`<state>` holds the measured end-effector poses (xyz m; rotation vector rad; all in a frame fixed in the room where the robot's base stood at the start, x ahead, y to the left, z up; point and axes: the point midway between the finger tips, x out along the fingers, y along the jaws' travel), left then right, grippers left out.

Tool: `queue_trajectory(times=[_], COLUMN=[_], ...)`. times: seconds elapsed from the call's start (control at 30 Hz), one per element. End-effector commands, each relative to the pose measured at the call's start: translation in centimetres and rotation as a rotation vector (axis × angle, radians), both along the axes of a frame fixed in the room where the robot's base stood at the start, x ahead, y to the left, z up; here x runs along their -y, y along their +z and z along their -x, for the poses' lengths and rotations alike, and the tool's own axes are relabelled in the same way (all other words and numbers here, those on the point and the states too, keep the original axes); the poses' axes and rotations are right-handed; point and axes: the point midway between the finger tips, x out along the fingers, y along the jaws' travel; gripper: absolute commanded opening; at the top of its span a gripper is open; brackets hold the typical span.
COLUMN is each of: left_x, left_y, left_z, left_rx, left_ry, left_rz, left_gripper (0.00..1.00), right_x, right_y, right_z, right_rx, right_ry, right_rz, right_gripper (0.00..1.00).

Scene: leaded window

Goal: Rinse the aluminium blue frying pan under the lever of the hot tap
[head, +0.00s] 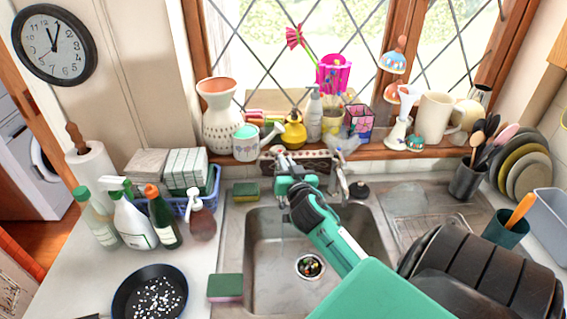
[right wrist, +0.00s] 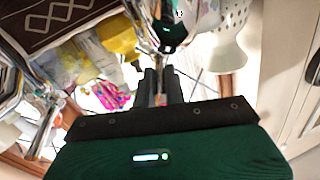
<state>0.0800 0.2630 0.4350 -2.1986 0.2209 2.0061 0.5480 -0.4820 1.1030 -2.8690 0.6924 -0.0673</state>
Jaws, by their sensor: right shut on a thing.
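The frying pan (head: 150,294), dark inside with white bits scattered in it, rests on the counter left of the sink at the bottom edge. Its handle points left. My right gripper (head: 297,180) reaches across the sink to the taps at the back. In the right wrist view its fingers (right wrist: 160,80) are shut at a chrome tap part (right wrist: 168,45), which I take for the left tap's lever. The fingers hide the grip itself. Another chrome tap (head: 340,185) stands just to the right. I cannot tell whether water runs. My left gripper is not in view.
The sink basin (head: 265,250) is open below my right arm. A sponge (head: 225,287) lies at its left rim, near the pan. Several bottles (head: 130,222) stand behind the pan. Dark pans (head: 485,270) crowd the right. Vases and mugs line the windowsill (head: 375,153).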

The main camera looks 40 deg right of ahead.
Motion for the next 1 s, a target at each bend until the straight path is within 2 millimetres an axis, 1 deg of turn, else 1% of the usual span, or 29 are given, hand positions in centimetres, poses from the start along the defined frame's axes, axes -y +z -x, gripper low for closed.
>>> queue_trajectory(times=[0.17,0.43,0.47,0.5,0.57,0.87,1.0], left_x=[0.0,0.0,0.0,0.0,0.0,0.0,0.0], left_y=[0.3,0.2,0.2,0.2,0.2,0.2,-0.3], left_z=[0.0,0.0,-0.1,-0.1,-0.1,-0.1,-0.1], left_rx=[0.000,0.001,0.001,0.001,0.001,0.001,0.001], left_ry=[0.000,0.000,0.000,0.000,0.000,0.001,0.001], left_rz=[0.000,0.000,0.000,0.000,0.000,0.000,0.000], left_gripper=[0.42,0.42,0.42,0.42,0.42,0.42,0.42], right_x=[0.2,0.2,0.2,0.2,0.2,0.2,-0.3], right_y=[0.0,0.1,0.1,0.1,0.1,0.0,-0.2], right_z=[0.1,0.1,0.1,0.1,0.1,0.2,1.1], right_rx=[0.001,0.002,0.002,0.002,0.002,0.002,0.001], right_ry=[0.033,0.033,0.033,0.033,0.033,0.032,0.033], right_rz=[-0.001,0.000,0.000,0.000,0.000,0.000,-0.001], right_gripper=[0.00,0.00,0.14,0.22,0.33,0.34,0.34])
